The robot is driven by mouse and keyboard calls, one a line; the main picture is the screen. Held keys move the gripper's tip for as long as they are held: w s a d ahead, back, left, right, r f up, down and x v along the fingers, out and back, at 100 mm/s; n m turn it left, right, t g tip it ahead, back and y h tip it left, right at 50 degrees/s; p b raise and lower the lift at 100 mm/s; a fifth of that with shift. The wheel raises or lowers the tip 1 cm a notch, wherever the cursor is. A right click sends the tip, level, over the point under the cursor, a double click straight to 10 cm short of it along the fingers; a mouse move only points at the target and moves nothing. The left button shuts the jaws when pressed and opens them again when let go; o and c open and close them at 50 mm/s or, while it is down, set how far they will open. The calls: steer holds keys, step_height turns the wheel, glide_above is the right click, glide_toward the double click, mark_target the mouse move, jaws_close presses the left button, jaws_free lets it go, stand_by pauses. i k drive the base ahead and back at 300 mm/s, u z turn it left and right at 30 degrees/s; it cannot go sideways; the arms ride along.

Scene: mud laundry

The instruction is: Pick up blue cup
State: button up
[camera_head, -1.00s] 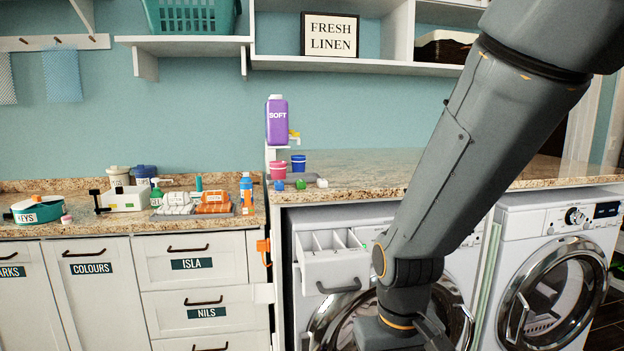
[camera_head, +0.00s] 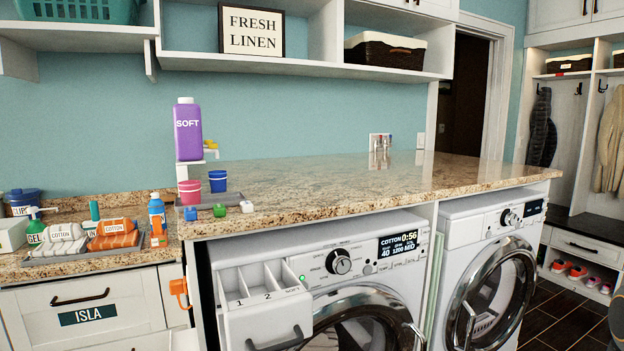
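The blue cup (camera_head: 218,181) stands upright at the left end of the raised granite counter. A pink cup (camera_head: 190,192) stands just left of it, close beside it. A purple SOFT bottle (camera_head: 188,130) stands on a small white stand behind and above the cups. My gripper is outside the view, so its state and its distance from the cup do not show.
Blue, green and white small pieces (camera_head: 220,210) lie on a tray in front of the cups. An open detergent drawer (camera_head: 262,305) juts from the left washer below. The counter (camera_head: 330,195) is clear right of the cups. A shelf (camera_head: 300,65) hangs above.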

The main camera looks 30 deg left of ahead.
mark_target(217, 178)
steer(key=z, duration=0.45)
steer(key=i, duration=1.1)
steer(key=u, duration=2.2)
